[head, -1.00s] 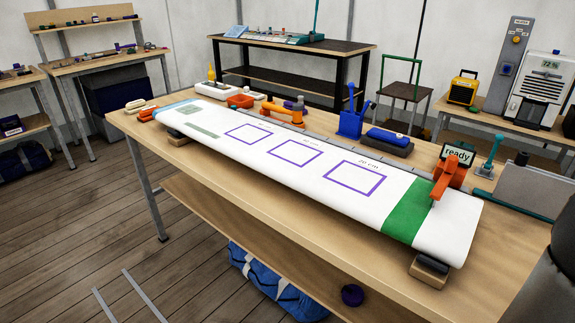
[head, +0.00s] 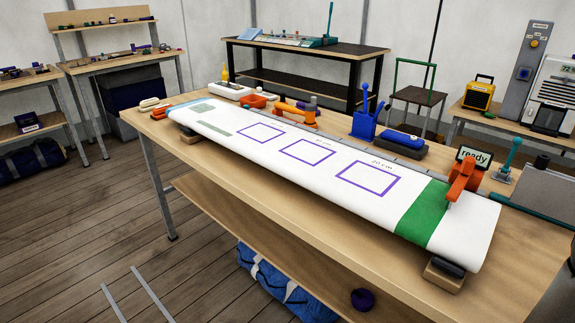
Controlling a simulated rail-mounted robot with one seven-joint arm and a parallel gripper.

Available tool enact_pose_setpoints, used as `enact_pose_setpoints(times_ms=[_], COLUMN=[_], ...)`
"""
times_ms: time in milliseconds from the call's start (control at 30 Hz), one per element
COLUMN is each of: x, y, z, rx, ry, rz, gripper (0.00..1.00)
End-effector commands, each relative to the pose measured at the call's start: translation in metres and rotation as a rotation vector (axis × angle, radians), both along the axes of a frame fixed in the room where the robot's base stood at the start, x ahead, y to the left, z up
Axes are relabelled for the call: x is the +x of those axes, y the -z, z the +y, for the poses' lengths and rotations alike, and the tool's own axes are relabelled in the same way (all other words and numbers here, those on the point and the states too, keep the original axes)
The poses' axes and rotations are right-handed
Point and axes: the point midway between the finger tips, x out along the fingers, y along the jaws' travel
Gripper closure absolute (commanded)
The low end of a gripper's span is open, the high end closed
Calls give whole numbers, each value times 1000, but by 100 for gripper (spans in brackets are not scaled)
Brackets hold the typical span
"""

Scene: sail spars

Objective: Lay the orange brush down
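I cannot make out an orange brush for certain. A long white spar panel (head: 300,155) with purple outlined squares and a green band (head: 423,212) lies along the workbench. An orange clamp (head: 464,178) stands at its right end. An orange tool (head: 293,109) lies at its back edge, and a small orange-red tray (head: 253,101) sits to the left of that. Another orange piece (head: 159,114) is at the far left end. A blue pot (head: 364,126) with upright handles stands behind the panel. My gripper is out of view.
A dark blue pad (head: 402,141), a "ready" sign (head: 473,156) and a teal-handled tool (head: 507,160) stand along the back of the workbench (head: 330,222). The bench's front strip is clear. A blue bag (head: 285,290) lies below.

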Motion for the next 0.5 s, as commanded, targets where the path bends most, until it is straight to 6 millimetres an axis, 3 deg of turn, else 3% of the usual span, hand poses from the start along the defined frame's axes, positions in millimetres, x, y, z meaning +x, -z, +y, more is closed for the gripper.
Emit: enact_pose_setpoints(times_ms=[400,433,500], x=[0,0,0], y=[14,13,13], z=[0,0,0], rx=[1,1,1], ry=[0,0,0], rz=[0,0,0], gripper=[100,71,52])
